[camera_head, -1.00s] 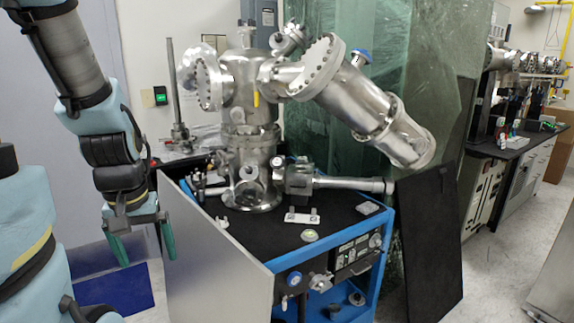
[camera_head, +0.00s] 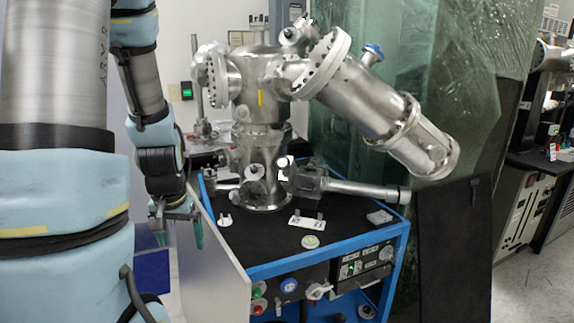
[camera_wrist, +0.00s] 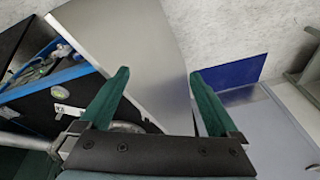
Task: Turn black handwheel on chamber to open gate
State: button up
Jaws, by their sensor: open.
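My gripper (camera_head: 178,237) hangs left of the cart, fingers down, beside the grey panel and well apart from the chamber. In the wrist view, its green fingers (camera_wrist: 159,75) are spread with nothing between them.
The grey side panel (camera_head: 222,255) stands between my gripper and the cart top (camera_head: 330,235). A blue-handled knob (camera_head: 373,54) sits on the upper chamber arm. A black board (camera_head: 450,250) leans at the cart's right. A blue sheet (camera_wrist: 230,87) lies on the floor.

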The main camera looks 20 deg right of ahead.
jog(key=w+a+f+m+t+y, duration=0.2)
jog(key=w+a+f+m, duration=0.15)
jog(key=w, duration=0.35)
jog(key=w+a+f+m+t+y, duration=0.25)
jog(key=w+a+f, duration=0.2)
jog(key=w, duration=0.25)
jog(key=w+d+r+m+t+p, duration=0.1)
jog(key=w+r+m+t, duration=0.15)
jog(key=w+m, duration=0.3)
jog(key=w+d+r+m+t, duration=0.1)
jog(key=w+m+t, duration=0.2)
jog(key=w+m, duration=0.25)
jog(key=m+t+h, duration=0.4)
jog(key=m+h, duration=0.8)
jog(key=m, duration=0.7)
send_near(281, 165)
jog(key=w+a, duration=0.6)
jog(key=a, duration=0.5)
jog(key=s+d+m+g+h, duration=0.3)
jog(key=d+m+h, duration=0.3)
jog(key=d, duration=0.4)
jog(key=shift+m+y, duration=0.5)
jog(key=shift+y, duration=0.15)
jog(key=p+x, duration=0.5)
jog(key=x, duration=0.3)
jog(key=shift+w+d, duration=0.1)
jog(key=shift+w, duration=0.15)
jog(key=shift+x, duration=0.8)
jog(key=shift+f, duration=0.15)
